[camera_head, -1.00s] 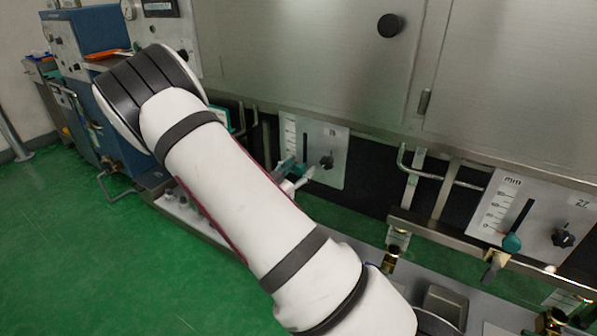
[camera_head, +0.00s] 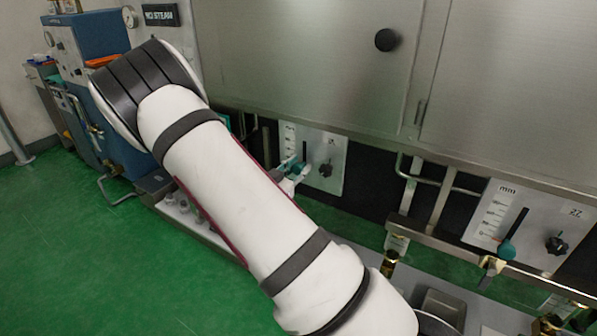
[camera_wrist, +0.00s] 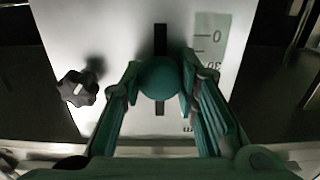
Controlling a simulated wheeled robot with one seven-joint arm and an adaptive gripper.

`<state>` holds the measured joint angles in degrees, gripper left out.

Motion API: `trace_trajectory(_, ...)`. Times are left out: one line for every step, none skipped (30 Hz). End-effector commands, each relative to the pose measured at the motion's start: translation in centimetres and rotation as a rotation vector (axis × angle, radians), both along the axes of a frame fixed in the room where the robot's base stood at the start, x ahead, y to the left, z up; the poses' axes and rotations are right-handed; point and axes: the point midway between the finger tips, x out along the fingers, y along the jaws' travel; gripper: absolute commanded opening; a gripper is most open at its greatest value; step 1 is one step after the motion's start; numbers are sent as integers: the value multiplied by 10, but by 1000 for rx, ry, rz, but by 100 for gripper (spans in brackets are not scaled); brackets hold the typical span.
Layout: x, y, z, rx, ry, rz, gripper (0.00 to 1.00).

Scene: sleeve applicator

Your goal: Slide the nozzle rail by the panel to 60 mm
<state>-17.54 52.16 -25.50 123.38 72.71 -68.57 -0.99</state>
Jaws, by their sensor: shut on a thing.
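The left panel (camera_head: 322,175) is a pale plate with a dark vertical slot, a printed scale and a black star knob (camera_head: 326,169). In the wrist view the panel (camera_wrist: 120,30) appears upside down, with the slot (camera_wrist: 160,40) running above and below a round teal slider knob (camera_wrist: 159,78). My gripper (camera_wrist: 159,85) has its two teal fingers closed on either side of this knob. The star knob (camera_wrist: 78,88) is left of the fingers. Part of the scale (camera_wrist: 212,40) shows, but one finger hides the marks beside the knob. In the head view my arm partly covers the gripper.
Green floor (camera_head: 80,250) is free at the left.

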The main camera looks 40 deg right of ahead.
Motion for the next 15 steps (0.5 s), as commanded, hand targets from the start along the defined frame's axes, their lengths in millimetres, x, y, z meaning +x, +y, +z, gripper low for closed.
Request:
trace_trajectory(0,0,17,-8,-10,-1,0)
trace_trajectory(0,-1,22,-9,-12,-1,0)
trace_trajectory(0,-1,27,-9,-12,-1,0)
trace_trajectory(0,-1,31,-9,-12,-1,0)
trace_trajectory(0,-1,33,-9,-12,-1,0)
trace_trajectory(0,-1,35,-9,-11,-1,0)
trace_trajectory(1,-1,35,-9,-11,-1,0)
trace_trajectory(1,-1,35,-9,-10,-1,0)
trace_trajectory(1,-1,35,-9,-10,-1,0)
trace_trajectory(1,-1,34,-8,-9,-1,0)
trace_trajectory(1,-1,34,-8,-9,-1,0)
trace_trajectory(1,-1,33,-9,-8,-1,0)
trace_trajectory(1,-1,33,-9,-8,-1,0)
trace_trajectory(1,-1,33,-8,-8,-1,0)
trace_trajectory(1,-1,33,-8,-8,-1,0)
